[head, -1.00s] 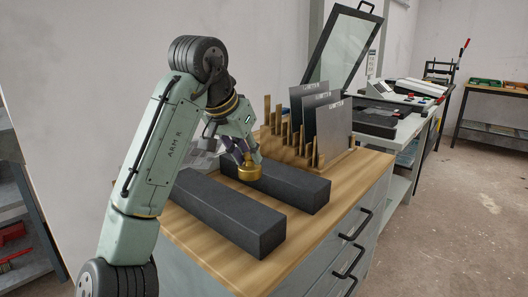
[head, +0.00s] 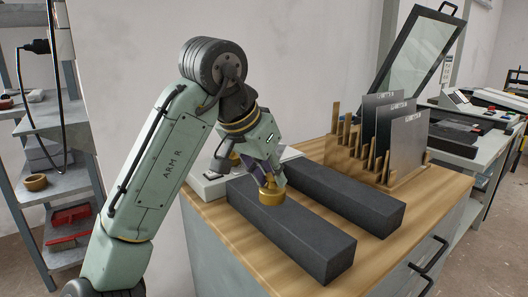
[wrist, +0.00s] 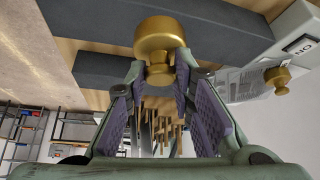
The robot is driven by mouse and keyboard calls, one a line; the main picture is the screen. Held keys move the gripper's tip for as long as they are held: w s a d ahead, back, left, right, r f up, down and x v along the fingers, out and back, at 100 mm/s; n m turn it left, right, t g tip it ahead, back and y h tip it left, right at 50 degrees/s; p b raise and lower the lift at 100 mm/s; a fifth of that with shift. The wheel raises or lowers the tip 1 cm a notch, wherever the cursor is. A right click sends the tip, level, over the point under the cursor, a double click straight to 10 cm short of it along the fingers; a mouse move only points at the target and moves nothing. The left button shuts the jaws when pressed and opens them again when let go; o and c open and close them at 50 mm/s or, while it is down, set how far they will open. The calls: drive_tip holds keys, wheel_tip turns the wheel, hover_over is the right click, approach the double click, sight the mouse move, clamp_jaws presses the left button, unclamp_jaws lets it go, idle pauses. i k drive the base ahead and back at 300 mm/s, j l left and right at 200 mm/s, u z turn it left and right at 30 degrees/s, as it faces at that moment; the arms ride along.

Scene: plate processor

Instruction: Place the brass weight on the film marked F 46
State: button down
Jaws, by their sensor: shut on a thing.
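My gripper (head: 265,172) is shut on a brass weight (head: 271,194), a short round cylinder with a narrow knob. In the head view the weight appears in front of the nearer dark bar; I cannot tell whether it touches the bar. In the wrist view the weight (wrist: 158,36) sits at the tips of the two fingers (wrist: 158,78), gripped by its knob. A second brass weight (wrist: 278,76) shows at the right of the wrist view, beside a printed sheet (wrist: 243,84). No marking F 46 is readable in either view.
Two long dark bars, near (head: 310,240) and far (head: 350,198), lie on the wooden bench top (head: 440,190). A rack (head: 375,160) holds several upright grey plates (head: 405,140). A pale device (head: 207,185) stands behind my gripper. Shelves (head: 60,180) stand at left.

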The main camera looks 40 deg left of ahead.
sight(278, 150)
drive_tip(key=i+j+z, duration=0.1)
drive_tip(key=j, duration=0.2)
drive_tip(key=i+j+z, duration=0.1)
drive_tip(key=j, duration=0.25)
drive_tip(key=i+j+z, duration=0.15)
drive_tip(key=j, duration=0.2)
drive_tip(key=i+j+z, duration=0.1)
drive_tip(key=j, duration=0.25)
